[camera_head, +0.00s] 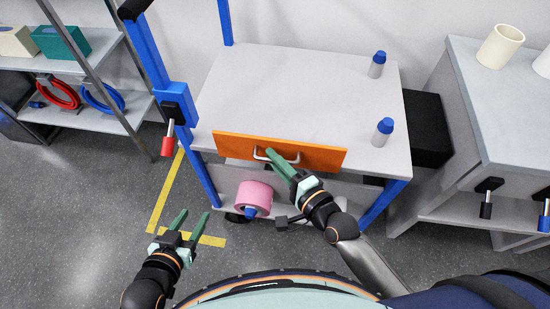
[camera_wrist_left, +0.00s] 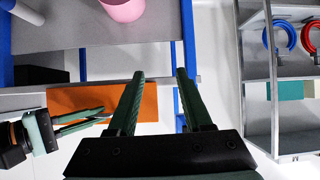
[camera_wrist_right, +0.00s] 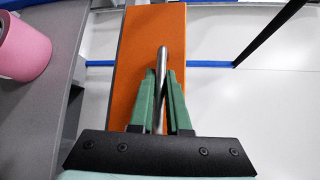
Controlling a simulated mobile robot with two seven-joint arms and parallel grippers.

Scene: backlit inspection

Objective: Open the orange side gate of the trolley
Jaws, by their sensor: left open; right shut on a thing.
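The orange side gate (camera_head: 225,145) stands along the near edge of the trolley's grey top (camera_head: 275,90), its face towards me. A metal bar handle (camera_head: 290,159) sits at its middle. My right gripper (camera_head: 282,168) is shut on this handle; in the right wrist view the green fingers (camera_wrist_right: 161,100) close around the bar (camera_wrist_right: 162,60) in front of the orange panel (camera_wrist_right: 150,30). My left gripper (camera_head: 190,222) is open and empty, low at the left, apart from the trolley. In the left wrist view its fingers (camera_wrist_left: 158,95) are spread, with the gate (camera_wrist_left: 140,100) beyond.
Two blue-capped bottles (camera_head: 377,65) stand on the trolley top's right side. A pink roll (camera_head: 253,196) is on the lower shelf. A shelf (camera_head: 100,115) with cables stands left, a grey bench (camera_head: 480,80) right. Floor at left is clear.

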